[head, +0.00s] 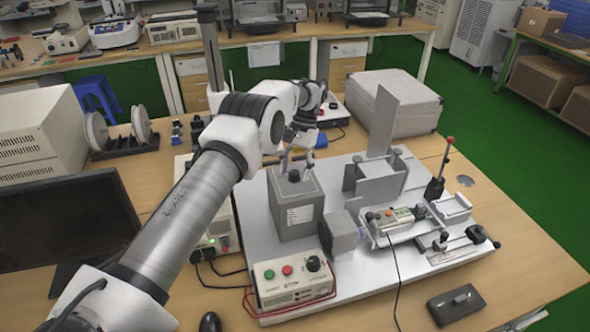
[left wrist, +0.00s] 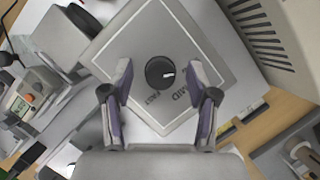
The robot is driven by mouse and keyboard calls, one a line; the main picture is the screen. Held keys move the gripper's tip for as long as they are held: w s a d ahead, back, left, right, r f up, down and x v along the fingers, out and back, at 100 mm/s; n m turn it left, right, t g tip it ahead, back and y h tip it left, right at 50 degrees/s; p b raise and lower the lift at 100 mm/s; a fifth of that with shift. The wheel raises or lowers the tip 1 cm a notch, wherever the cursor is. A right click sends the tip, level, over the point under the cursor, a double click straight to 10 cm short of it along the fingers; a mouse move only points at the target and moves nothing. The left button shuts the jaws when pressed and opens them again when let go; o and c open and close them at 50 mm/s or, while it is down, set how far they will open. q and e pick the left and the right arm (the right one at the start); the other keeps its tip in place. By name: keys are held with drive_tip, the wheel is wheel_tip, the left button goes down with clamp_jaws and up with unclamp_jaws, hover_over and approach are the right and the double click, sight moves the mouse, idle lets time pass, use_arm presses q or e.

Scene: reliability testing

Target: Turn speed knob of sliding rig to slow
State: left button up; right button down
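A black round knob (left wrist: 160,72) sits on the flat grey top of a box (left wrist: 205,40). Its pale pointer mark is toward the right in the left wrist view. Rotated lettering lies beside the knob; one word looks like FAST, the other is hard to read. In the head view the knob (head: 294,175) is on top of the grey box (head: 297,214) of the rig. My left gripper (head: 297,157) is above the knob, pointing down. In the left wrist view its fingers (left wrist: 161,82) are spread on either side of the knob, with gaps. My right gripper is not in view.
A control box (head: 293,283) with green and red buttons and another black knob stands in front of the grey box. The white rig board (head: 360,295) carries a slide, clamps and a handheld device (head: 390,218). A monitor (head: 60,222) stands at left.

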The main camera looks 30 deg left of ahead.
sight(295, 171)
use_arm(q)
wheel_tip(295, 171, up, 10)
idle(0.5)
idle(0.3)
